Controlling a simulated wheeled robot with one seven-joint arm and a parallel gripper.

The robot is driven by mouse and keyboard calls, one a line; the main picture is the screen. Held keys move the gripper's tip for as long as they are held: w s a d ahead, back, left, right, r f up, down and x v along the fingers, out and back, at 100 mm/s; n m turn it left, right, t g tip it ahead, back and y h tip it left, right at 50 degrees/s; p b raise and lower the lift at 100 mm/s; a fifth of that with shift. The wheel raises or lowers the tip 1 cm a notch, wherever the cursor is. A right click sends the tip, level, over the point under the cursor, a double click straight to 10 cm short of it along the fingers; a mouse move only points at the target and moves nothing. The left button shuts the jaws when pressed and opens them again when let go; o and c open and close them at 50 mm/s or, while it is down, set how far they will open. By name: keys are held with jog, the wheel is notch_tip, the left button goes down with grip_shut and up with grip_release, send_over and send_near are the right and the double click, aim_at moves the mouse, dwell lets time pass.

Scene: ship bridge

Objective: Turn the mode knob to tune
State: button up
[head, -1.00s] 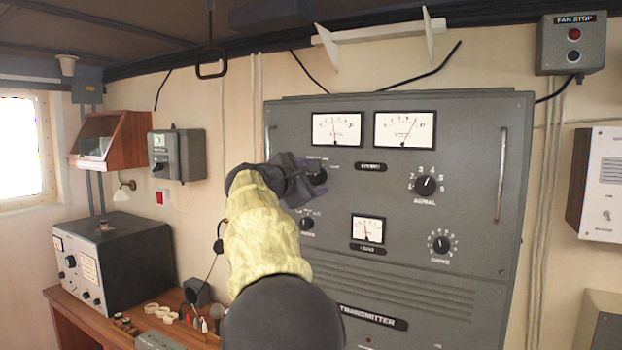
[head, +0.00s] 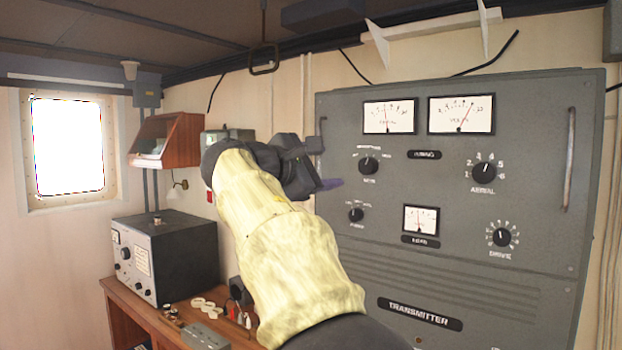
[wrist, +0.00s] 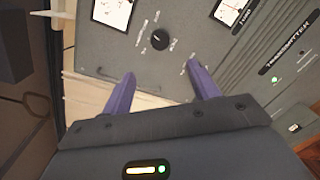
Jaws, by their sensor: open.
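The mode knob (head: 369,165) is a round black knob at the upper left of the grey transmitter panel (head: 330,255), below the left meter. Small white labels surround it, too small to read surely; I cannot tell its setting. My gripper (head: 322,165) is left of the knob in the head view, open and empty, apart from it. In the wrist view a black knob, apparently the mode knob (wrist: 160,39), shows beyond the gap between the two purple fingers (wrist: 162,70). Nothing is between the fingers.
A smaller black knob (head: 356,215) is below the mode knob. The aerial knob (head: 484,172), drive knob (head: 501,237) and load meter (head: 421,220) are further right. A vertical handle (head: 569,160) stands out at the panel's right. A desk with a grey radio (head: 140,265) is at left.

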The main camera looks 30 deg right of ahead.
jog(key=v, duration=0.3)
jog(key=shift+a, duration=0.15)
dwell(0.3)
jog(key=w+a+f+y, duration=0.1)
jog(key=a+f+y, duration=0.15)
jog(key=f, duration=0.85)
jog(key=w+a+f+y, duration=0.15)
jog(key=f+y, duration=0.25)
jog(key=f, duration=0.7)
jog(key=a+f+y, duration=0.3)
jog(key=f+y, duration=0.1)
jog(key=f, duration=0.7)
jog(key=s+a+f+m+g+y, duration=0.1)
jog(key=s+a+f+m+y, duration=0.2)
jog(key=s+a+f+m, duration=0.2)
jog(key=s+a+f+m+g+y, duration=0.2)
jog(key=s+a+f+m, duration=0.3)
jog(key=s+f, duration=0.7)
notch_tip(320, 180, down, 5)
jog(key=shift+m+y, duration=0.45)
jog(key=shift+m, duration=0.15)
